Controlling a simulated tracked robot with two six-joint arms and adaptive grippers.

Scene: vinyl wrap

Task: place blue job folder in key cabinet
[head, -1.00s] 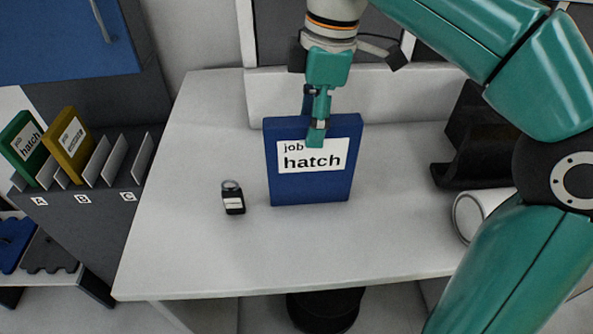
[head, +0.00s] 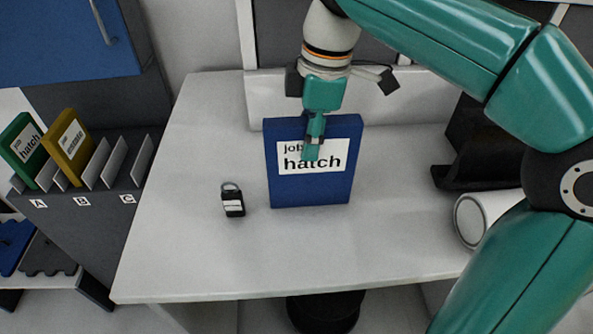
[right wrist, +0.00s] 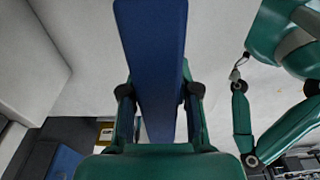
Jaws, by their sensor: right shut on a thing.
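The blue job folder (head: 310,187), labelled "job hatch", stands upright at the middle of the white table. My right gripper (head: 311,150) is shut on its upper part, with one finger in front of the label. In the right wrist view the folder (right wrist: 155,50) runs between the two fingers (right wrist: 160,115). Whether its bottom edge touches the table is hard to tell. A blue cabinet (head: 65,40) with a grey handle hangs at the upper left; it may be the key cabinet, and its door looks shut. My left gripper is not in the head view.
A black fob with a ring (head: 232,203) lies left of the folder. A rack lettered A, B, C (head: 90,205) holds a green folder (head: 22,143) and a yellow folder (head: 70,145). A white roll (head: 480,215) and a black holder (head: 455,175) are at the right. The front of the table is clear.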

